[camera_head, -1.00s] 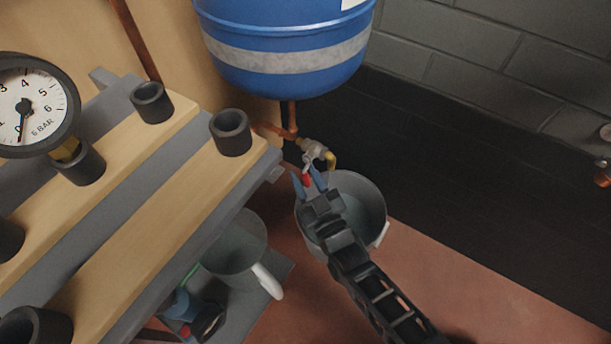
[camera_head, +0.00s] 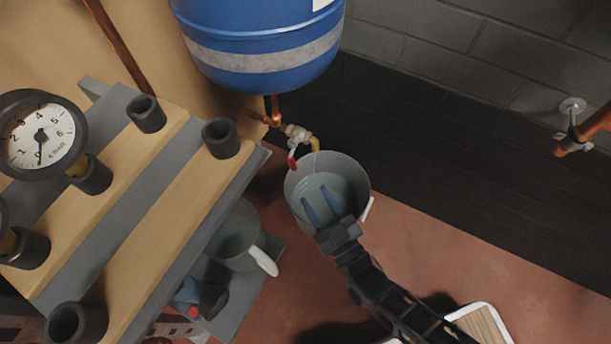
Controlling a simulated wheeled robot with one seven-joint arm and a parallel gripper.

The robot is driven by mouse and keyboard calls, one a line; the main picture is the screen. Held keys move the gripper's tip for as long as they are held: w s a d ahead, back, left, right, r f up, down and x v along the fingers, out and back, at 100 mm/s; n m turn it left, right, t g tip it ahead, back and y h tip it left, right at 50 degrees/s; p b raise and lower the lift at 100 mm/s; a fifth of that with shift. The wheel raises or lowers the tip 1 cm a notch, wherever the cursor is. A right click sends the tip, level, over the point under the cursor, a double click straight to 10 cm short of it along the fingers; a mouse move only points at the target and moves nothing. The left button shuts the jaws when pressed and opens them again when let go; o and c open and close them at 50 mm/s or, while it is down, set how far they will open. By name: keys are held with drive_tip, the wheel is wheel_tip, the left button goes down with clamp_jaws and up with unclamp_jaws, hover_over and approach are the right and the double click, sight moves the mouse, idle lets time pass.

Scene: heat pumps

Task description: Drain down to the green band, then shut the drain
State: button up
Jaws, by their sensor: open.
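The drain valve (camera_head: 299,134) sits on copper pipe below the blue tank (camera_head: 262,45). Its red lever (camera_head: 293,160) hangs down, roughly crosswise to the valve body. The brass outlet (camera_head: 315,145) points toward a grey bucket (camera_head: 291,196) that holds water; I cannot make out a running stream. The round pressure gauge (camera_head: 42,133) at the left has its needle pointing down near 0; no green band can be made out on its face. My gripper (camera_head: 318,193) is open and empty, its blue fingers over the bucket, below and right of the lever and apart from it.
A wooden and grey rack with black pipe sockets (camera_head: 221,138) fills the left. A copper pipe (camera_head: 590,130) juts in at the right.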

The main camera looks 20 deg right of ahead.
drive_tip(key=shift+r+v, duration=0.15)
drive_tip(key=shift+v, duration=0.6)
drive_tip(key=shift+r+v, duration=0.2)
drive_tip(key=shift+v, duration=0.55)
drive_tip(key=shift+p, duration=0.3)
drive_tip(key=g+h+p, duration=0.1)
drive_tip(key=g+p, duration=0.1)
drive_tip(key=p, duration=0.1)
approach(295, 167)
drive_tip(key=w, duration=0.2)
drive_tip(key=w+a, duration=0.1)
drive_tip(key=w, duration=0.1)
drive_tip(key=shift+w+r, duration=0.2)
drive_tip(key=shift+w+a+f+b, duration=0.15)
drive_tip(key=shift+w+b, duration=0.25)
drive_tip(key=shift+w, duration=0.25)
drive_tip(key=w+b, duration=0.1)
drive_tip(key=w, duration=0.2)
drive_tip(key=w+a+b, duration=0.1)
drive_tip(key=w, duration=0.2)
drive_tip(key=shift+w+a, duration=0.15)
drive_tip(key=shift+w, duration=0.15)
clamp_jaws()
